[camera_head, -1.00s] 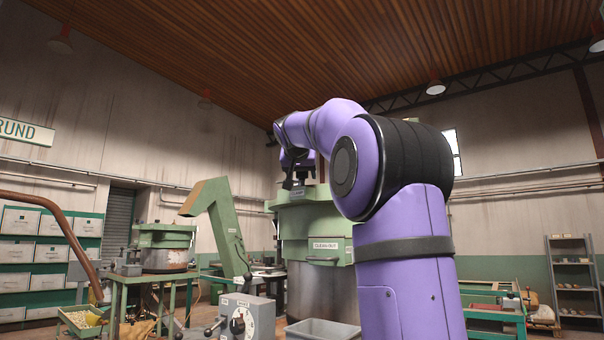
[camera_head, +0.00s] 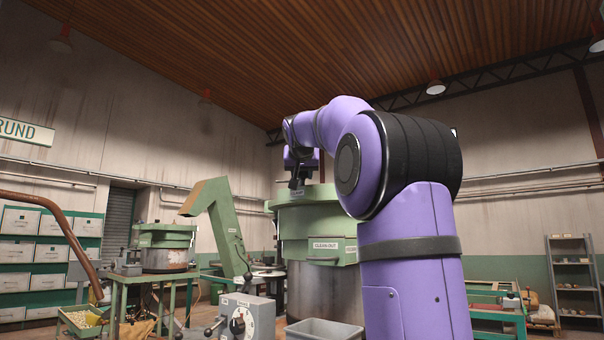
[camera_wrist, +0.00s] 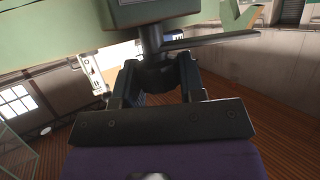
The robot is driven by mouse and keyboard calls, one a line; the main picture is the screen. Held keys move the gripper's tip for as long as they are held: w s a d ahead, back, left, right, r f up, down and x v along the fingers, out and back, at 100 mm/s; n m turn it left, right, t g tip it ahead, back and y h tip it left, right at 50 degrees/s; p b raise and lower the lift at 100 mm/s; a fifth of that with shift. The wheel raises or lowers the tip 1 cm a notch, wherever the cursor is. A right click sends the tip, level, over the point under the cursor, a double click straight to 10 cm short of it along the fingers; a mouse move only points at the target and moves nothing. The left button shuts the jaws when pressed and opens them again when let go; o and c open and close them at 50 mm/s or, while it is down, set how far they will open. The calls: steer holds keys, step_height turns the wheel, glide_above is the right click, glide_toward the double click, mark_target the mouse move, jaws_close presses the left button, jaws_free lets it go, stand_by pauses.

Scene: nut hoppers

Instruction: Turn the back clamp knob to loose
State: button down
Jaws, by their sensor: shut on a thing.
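My gripper (camera_wrist: 160,76) is shut on a dark round clamp knob (camera_wrist: 155,68) in the wrist view, with one finger on each side of it. A short grey stem (camera_wrist: 150,38) joins the knob to a green machine part bearing a small plate. The plate's lettering cannot be read, and the fingers hide the knob's sides. In the head view my gripper (camera_head: 297,180) points down at the top of the large green hopper (camera_head: 318,222). The knob itself is too small and covered to make out there.
A grey control box with a dial (camera_head: 240,320) and a grey bin (camera_head: 322,332) stand in front of the hopper. A green chute (camera_head: 220,225) rises at its left. A smaller green hopper (camera_head: 163,250) stands on a table further left.

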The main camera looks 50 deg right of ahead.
steer(key=c, duration=0.7)
jaws_free()
steer(key=shift+a, duration=0.1)
steer(key=v, duration=1)
steer(key=shift+s+a+r, duration=0.15)
steer(key=shift+s+r, duration=0.05)
steer(key=shift+a+f, duration=0.1)
